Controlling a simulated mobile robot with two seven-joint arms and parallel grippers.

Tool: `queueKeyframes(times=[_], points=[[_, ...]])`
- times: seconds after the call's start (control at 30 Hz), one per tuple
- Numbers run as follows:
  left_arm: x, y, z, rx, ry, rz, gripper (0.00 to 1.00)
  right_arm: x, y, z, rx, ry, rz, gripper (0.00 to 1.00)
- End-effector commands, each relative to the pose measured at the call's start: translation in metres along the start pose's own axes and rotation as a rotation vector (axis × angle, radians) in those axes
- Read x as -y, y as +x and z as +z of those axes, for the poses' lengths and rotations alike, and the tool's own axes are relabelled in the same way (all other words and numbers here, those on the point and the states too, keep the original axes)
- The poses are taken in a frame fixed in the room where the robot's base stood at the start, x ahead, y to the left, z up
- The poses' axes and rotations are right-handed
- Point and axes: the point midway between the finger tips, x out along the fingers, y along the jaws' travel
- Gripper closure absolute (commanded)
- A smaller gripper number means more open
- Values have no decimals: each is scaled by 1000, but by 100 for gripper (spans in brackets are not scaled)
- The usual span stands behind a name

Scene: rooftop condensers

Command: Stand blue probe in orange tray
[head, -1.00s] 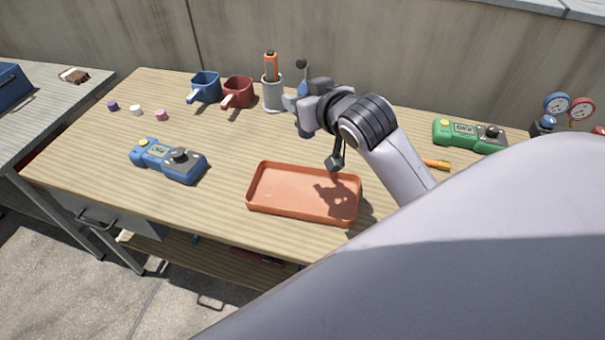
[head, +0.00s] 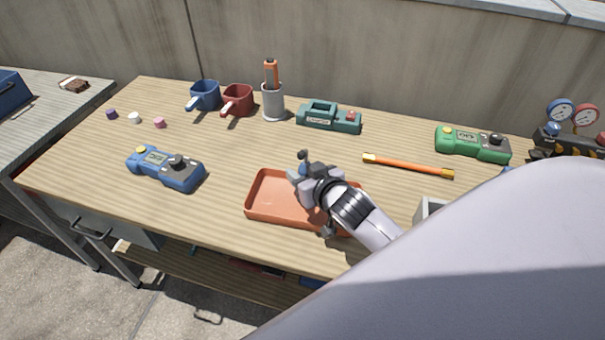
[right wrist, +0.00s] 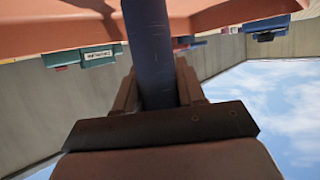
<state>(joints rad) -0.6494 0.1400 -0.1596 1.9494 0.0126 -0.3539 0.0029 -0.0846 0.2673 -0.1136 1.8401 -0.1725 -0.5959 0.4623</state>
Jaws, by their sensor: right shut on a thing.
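The orange tray (head: 262,212) lies on the wooden bench, its right part covered by my right gripper and arm. My right gripper (head: 302,172) is over the tray and shut on the blue probe. A small dark blue end of the probe (head: 303,155) shows above the gripper in the head view. In the right wrist view the probe (right wrist: 150,50) is a dark blue rod between the fingers, in front of the tray (right wrist: 60,28). I cannot tell whether its lower end touches the tray floor. My left gripper is not in view.
A blue meter (head: 165,168) lies left of the tray. Behind are blue (head: 204,95) and red (head: 237,100) holders, a grey cup (head: 272,103) and a teal charger (head: 330,117). An orange rod (head: 408,166) and green meter (head: 472,144) lie right.

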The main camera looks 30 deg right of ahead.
Motion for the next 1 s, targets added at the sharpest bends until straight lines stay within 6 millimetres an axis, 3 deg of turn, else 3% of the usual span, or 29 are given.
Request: queueKeyframes(times=[0.37,0.4,0.47,0.83,1.0], points=[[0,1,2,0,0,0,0,0,2,3,-3,0,0,99],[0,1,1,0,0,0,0,0,2,3,-1,0,0,51],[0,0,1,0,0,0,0,0,1,3,-1,0,0,35],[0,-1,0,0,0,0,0,0,-1,-1,-1,-1,0,35],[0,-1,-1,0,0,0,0,0,-19,1,1,0,0,35]])
